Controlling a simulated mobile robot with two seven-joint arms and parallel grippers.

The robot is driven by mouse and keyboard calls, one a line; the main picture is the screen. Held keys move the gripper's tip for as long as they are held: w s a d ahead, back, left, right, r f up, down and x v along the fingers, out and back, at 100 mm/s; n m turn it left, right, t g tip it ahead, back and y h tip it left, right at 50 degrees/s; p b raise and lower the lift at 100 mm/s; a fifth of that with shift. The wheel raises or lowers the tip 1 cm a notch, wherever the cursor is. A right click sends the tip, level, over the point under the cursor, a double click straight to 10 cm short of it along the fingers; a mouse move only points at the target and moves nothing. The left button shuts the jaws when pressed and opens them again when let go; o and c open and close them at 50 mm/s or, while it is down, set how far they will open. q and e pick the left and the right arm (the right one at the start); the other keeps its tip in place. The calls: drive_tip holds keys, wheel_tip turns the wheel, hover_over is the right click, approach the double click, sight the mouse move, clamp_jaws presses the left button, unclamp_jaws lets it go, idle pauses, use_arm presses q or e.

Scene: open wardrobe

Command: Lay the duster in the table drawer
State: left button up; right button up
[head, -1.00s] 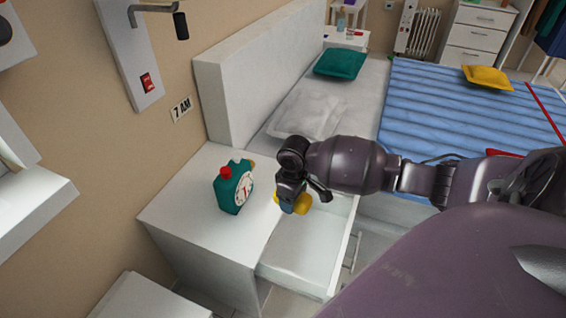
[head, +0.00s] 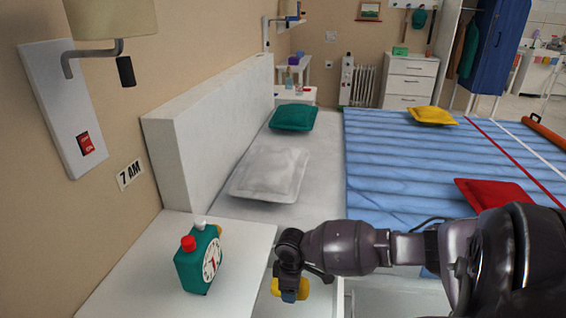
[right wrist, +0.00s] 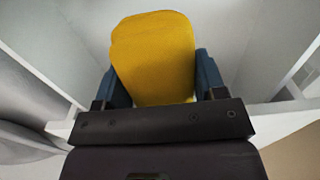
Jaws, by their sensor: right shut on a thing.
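The duster is yellow (head: 303,288); only small parts show beside my right gripper (head: 289,293) in the head view. In the right wrist view the duster (right wrist: 154,55) stands between the two blue fingers, which are shut on it. The table drawer (head: 326,303) is pulled open below the gripper, mostly cut off by the lower edge of the head view. In the right wrist view white drawer walls (right wrist: 232,30) surround the duster; whether it touches the bottom I cannot tell. My left gripper is not in view.
A green alarm clock (head: 193,268) stands on the white bedside table (head: 130,290), left of the gripper. Behind is the bed with a white headboard (head: 205,150), a grey pillow (head: 268,173) and a blue striped cover (head: 400,165). A red cushion (head: 490,193) lies at the right.

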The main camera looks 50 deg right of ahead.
drive_tip(key=b, duration=0.2)
hover_over(290, 316)
drive_tip(key=f, duration=0.6)
drive_tip(key=shift+s, duration=0.2)
drive_tip(key=shift+w+f, duration=0.15)
drive_tip(key=shift+f, duration=0.5)
drive_tip(key=f+b, duration=0.1)
drive_tip(key=f, duration=0.1)
drive_tip(key=f+b, duration=0.1)
drive_tip(key=f, duration=0.1)
drive_tip(key=shift+s+a+f, duration=0.1)
drive_tip(key=shift+s+f, duration=0.1)
drive_tip(key=shift+f, duration=0.15)
drive_tip(key=shift+w+f, duration=0.15)
drive_tip(key=shift+f, duration=0.35)
drive_tip(key=shift+w+r, duration=0.1)
drive_tip(key=shift+r, duration=0.05)
drive_tip(key=o, duration=1.1)
drive_tip(key=shift+c, duration=0.2)
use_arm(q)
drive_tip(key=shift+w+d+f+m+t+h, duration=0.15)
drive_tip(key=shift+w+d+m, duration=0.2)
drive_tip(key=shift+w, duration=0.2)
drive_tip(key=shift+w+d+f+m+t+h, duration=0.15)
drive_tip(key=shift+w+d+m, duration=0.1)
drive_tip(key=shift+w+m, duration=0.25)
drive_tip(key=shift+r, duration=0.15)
